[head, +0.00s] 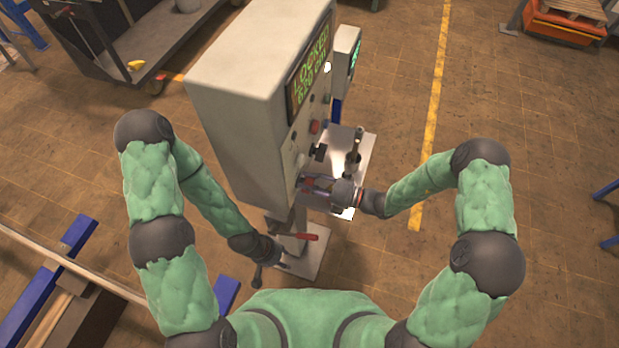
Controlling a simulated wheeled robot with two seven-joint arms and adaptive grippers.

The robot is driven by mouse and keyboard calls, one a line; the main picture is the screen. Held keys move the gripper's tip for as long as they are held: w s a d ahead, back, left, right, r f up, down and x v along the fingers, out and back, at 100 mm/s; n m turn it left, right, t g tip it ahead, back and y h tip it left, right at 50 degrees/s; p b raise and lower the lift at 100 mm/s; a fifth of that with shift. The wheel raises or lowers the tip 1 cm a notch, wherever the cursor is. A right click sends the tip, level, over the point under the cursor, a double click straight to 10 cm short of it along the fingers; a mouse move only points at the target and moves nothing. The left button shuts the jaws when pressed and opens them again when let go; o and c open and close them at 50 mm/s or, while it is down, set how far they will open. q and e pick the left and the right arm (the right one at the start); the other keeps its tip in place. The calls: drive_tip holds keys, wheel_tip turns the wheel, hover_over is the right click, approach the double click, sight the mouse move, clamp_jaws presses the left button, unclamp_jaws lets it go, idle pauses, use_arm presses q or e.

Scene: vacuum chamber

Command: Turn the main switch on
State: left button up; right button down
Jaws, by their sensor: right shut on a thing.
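A pale grey control cabinet (238,95) stands upright in the middle, its panel facing right. A display (308,72) with green text reading "LOCKED" on its top line is on the panel, above a red button (315,127) and a black knob (319,152). Which control is the main switch I cannot tell for sure. My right gripper (316,186) is at the panel's low end, shut on a small control there that its fingers mostly hide. My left gripper (269,274) is low beside the cabinet's foot, near a red handle (301,237); its fingers look apart and empty.
A small metal table (362,150) with an upright metal fitting (353,150) stands right of the panel. A smaller screen box (346,48) is behind the cabinet. A dark cart (140,45) is at the back left, blue-ended beams (78,230) at the left.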

drive_tip(key=shift+w+r+m+p, duration=0.15)
drive_tip(key=shift+m+p, duration=0.35)
drive_tip(key=shift+m, duration=0.3)
drive_tip(key=c, duration=1)
unclamp_jaws()
drive_tip(key=shift+c, duration=0.2)
drive_tip(key=shift+d, duration=0.1)
drive_tip(key=v, duration=1.2)
